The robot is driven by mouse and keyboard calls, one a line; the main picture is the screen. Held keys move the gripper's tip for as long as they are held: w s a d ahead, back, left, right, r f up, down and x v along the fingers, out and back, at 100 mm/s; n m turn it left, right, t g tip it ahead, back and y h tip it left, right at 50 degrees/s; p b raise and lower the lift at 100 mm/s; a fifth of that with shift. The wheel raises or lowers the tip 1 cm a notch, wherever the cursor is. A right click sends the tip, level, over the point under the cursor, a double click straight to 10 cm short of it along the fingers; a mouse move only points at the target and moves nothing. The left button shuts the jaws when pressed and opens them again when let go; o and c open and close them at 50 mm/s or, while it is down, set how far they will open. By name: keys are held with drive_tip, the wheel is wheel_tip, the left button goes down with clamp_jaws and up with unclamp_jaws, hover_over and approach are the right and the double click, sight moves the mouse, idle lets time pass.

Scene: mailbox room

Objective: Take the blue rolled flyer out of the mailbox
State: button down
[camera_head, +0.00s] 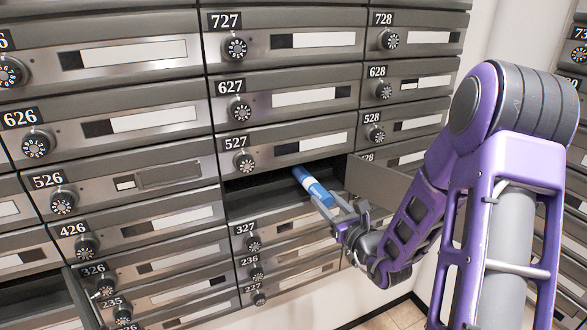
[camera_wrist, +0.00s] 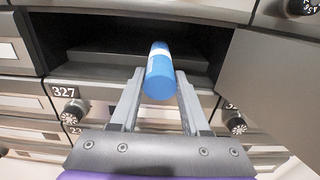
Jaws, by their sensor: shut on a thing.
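The blue rolled flyer (camera_head: 314,187) has a white band and sticks out of the open mailbox (camera_head: 262,188) below number 527 in the head view. In the wrist view the flyer (camera_wrist: 160,76) points toward the camera, its near end round and blue. My gripper (camera_head: 343,219) is shut on the flyer near its outer end, with one finger on each side (camera_wrist: 158,92). The flyer's far end is at the dark opening of the mailbox (camera_wrist: 90,62); how far inside it reaches is hard to tell.
The mailbox's open door (camera_wrist: 265,85) stands out on the right, close beside my gripper. Closed mailboxes with round dials surround the opening. Another door (camera_head: 82,298) stands open at the lower left. The tiled floor (camera_head: 395,318) shows at the bottom.

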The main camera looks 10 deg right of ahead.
drive_tip(key=p+v, duration=0.4)
drive_tip(key=v, duration=0.4)
drive_tip(key=shift+s+p, duration=0.3)
drive_tip(key=shift+s, duration=0.1)
drive_tip(key=shift+d, duration=0.1)
